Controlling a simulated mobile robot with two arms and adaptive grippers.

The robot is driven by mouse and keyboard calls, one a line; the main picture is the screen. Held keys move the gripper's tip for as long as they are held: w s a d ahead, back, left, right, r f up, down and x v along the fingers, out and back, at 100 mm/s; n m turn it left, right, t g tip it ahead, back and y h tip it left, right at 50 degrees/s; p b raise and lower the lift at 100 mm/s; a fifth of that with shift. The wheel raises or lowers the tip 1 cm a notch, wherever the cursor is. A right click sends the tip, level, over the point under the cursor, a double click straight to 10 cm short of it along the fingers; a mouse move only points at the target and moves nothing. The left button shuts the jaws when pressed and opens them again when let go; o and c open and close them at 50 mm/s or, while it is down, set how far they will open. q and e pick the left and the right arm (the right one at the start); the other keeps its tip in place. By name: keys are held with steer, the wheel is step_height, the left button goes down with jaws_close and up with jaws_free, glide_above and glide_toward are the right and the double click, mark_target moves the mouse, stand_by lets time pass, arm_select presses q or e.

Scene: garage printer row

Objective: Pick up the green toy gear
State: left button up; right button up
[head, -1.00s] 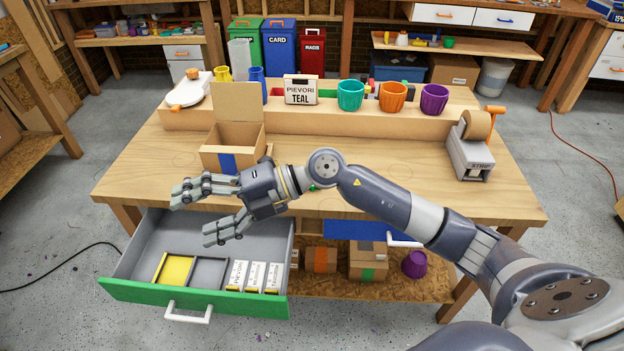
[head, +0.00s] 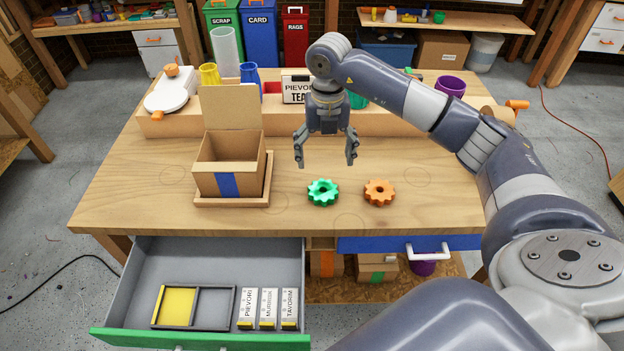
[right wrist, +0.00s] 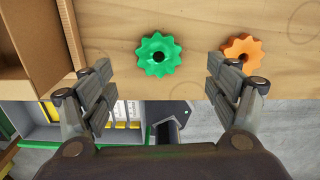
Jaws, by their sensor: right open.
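The green toy gear (head: 323,192) lies flat on the wooden table, with a dark hole in its middle. It also shows in the right wrist view (right wrist: 159,55), between and beyond my open fingers. My right gripper (head: 326,162) is open and empty, pointing down above the table, a little behind the green gear in the head view. Its two fingers also show in the right wrist view (right wrist: 162,92). They do not touch the gear. My left gripper is not in view.
An orange gear (head: 379,192) lies just right of the green one. An open cardboard box (head: 230,166) stands on a wooden tray to the left. The open drawer (head: 208,255) sticks out below the table front. Cups and a sign stand on the raised shelf behind.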

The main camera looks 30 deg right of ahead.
glide_above(323, 186)
steer(key=s, duration=0.1)
step_height(323, 186, down, 4)
steer(key=shift+s+f+p, duration=0.1)
steer(key=shift+s+p, duration=0.05)
steer(key=shift+p, duration=0.15)
steer(key=shift+f, duration=0.3)
steer(key=f, duration=0.1)
steer(key=f+p, duration=0.1)
steer(key=f, duration=0.3)
steer(key=shift+a, duration=0.3)
steer(key=shift+w, duration=0.2)
steer(key=shift+c, duration=0.8)
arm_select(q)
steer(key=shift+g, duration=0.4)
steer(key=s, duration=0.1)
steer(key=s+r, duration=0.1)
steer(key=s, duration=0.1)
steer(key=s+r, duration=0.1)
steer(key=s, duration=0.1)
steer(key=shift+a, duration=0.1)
arm_select(e)
steer(key=c, duration=1)
